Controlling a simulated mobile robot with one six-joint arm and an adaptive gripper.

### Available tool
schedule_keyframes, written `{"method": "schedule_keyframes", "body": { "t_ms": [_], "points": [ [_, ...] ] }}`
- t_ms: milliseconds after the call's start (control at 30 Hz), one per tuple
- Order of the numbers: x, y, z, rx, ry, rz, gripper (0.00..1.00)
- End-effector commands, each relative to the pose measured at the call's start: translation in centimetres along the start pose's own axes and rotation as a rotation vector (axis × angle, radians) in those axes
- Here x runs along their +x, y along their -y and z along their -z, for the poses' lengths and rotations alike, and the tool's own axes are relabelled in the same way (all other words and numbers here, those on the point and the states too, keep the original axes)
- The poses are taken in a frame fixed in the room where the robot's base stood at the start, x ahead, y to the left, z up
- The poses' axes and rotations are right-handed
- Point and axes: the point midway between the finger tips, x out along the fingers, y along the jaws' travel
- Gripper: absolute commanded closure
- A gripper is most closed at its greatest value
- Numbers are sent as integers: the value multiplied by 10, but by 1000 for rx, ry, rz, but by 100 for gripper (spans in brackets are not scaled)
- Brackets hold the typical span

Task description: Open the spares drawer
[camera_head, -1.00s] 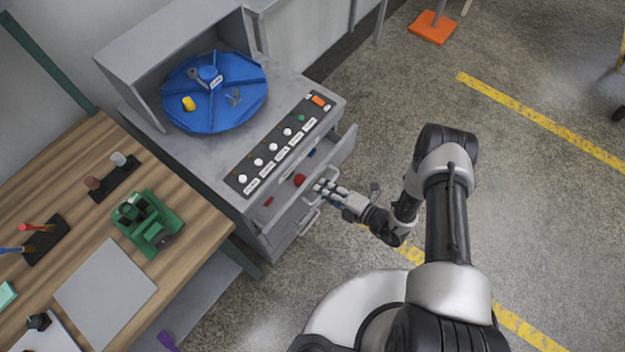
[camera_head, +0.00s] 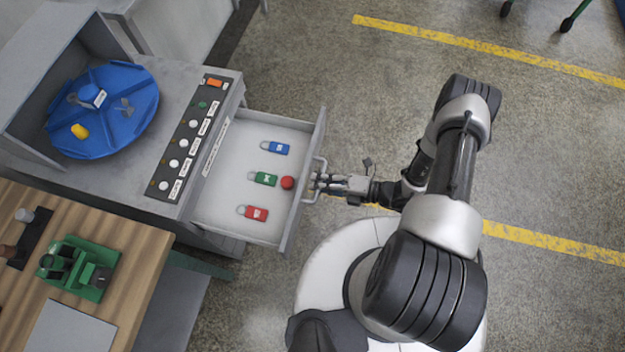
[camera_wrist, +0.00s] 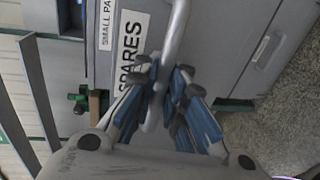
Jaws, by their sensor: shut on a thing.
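The spares drawer (camera_head: 240,216) is pulled well out of the grey cabinet in the head view. My gripper (camera_head: 318,182) is shut on the drawer's handle (camera_head: 308,197) at the middle of the drawer front. In the wrist view, the fingers (camera_wrist: 163,97) close around the handle bar (camera_wrist: 178,30). A label reading SPARES (camera_wrist: 131,45) shows on the drawer front behind them.
A blue divided turntable (camera_head: 112,118) with a yellow piece sits on the cabinet top, beside a button panel (camera_head: 190,135). A wooden bench (camera_head: 130,250) with a green device (camera_head: 80,268) stands at the lower left.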

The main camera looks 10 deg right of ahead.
Motion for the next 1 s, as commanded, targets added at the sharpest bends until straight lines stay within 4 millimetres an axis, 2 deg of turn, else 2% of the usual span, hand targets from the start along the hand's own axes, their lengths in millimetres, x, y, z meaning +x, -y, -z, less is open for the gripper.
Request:
{"method": "schedule_keyframes", "body": {
  "t_ms": [433, 467, 767, 1000],
  "points": [
    [-2, -2, -1, -2, 1, -6, 100],
    [-2, -2, -1, -2, 1, -6, 90],
    [-2, -1, -1, -1, 1, -3, 70],
    [-2, -1, 0, -1, 0, -3, 69]
  ]
}}
